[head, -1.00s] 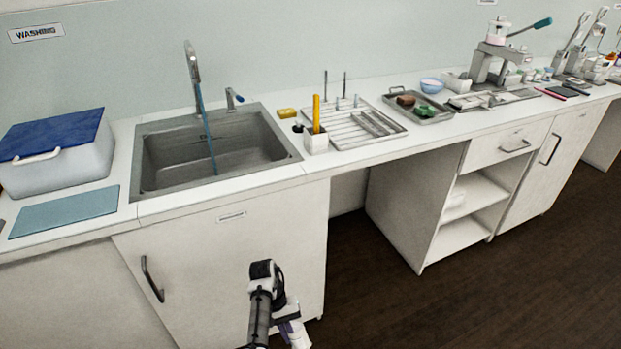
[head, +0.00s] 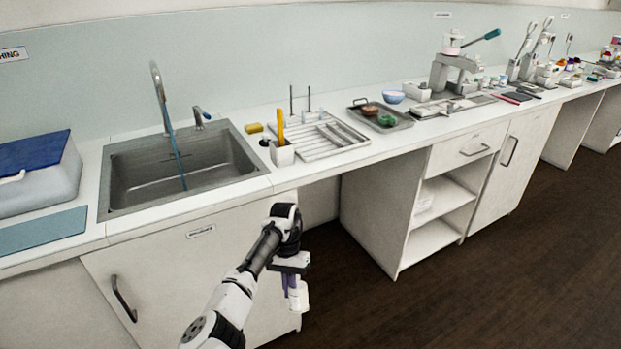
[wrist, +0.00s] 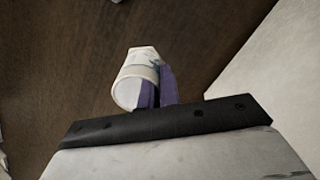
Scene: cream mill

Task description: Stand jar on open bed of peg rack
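The peg rack (head: 322,139) is a pale slatted tray on the counter, right of the sink. Upright pegs stand at its back, and its slatted front part looks mostly bare. My gripper (head: 291,284) hangs low in front of the cabinet, below counter height. In the wrist view its purple fingers (wrist: 156,93) are closed on a small white jar (wrist: 136,82) with a bluish mark on its side. The jar also shows in the head view (head: 301,298), partly hidden by the gripper.
A white holder (head: 282,155) with a yellow tool stands at the rack's left front, near the sink (head: 180,166). A yellow sponge (head: 253,128) lies behind it. A metal tray (head: 395,121) with brown and green items sits right of the rack. Open floor lies right of my arm.

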